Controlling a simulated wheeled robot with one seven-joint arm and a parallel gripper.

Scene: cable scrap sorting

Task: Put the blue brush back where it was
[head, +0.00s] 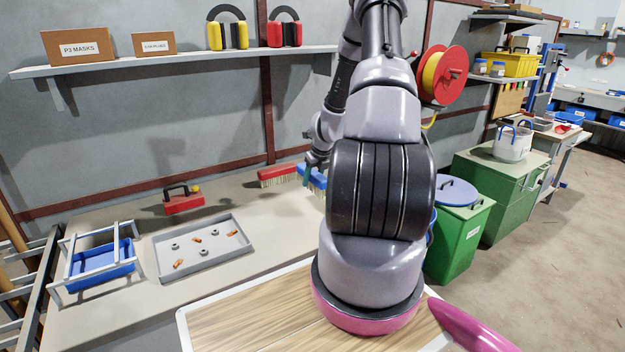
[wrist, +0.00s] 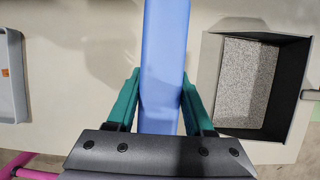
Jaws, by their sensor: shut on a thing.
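The blue brush (head: 311,176) is near the back of the bench in the head view, its right part hidden behind my arm. In the wrist view the blue brush (wrist: 164,60) runs up the picture between the two green fingers. My gripper (wrist: 160,100) is shut on it. In the head view my gripper (head: 311,168) is small and partly hidden by my own wrist. Pale bristles show under the blue brush. A red brush (head: 277,174) with pale bristles is just left of it. I cannot tell whether the blue brush touches the bench.
A dark-walled bin with a speckled grey floor (wrist: 247,82) is right of the brush in the wrist view. A grey tray (head: 160,246) holds several small metal and copper pieces. A red magnet-like block (head: 183,204) and a blue bin (head: 100,264) are left. Bare bench lies between.

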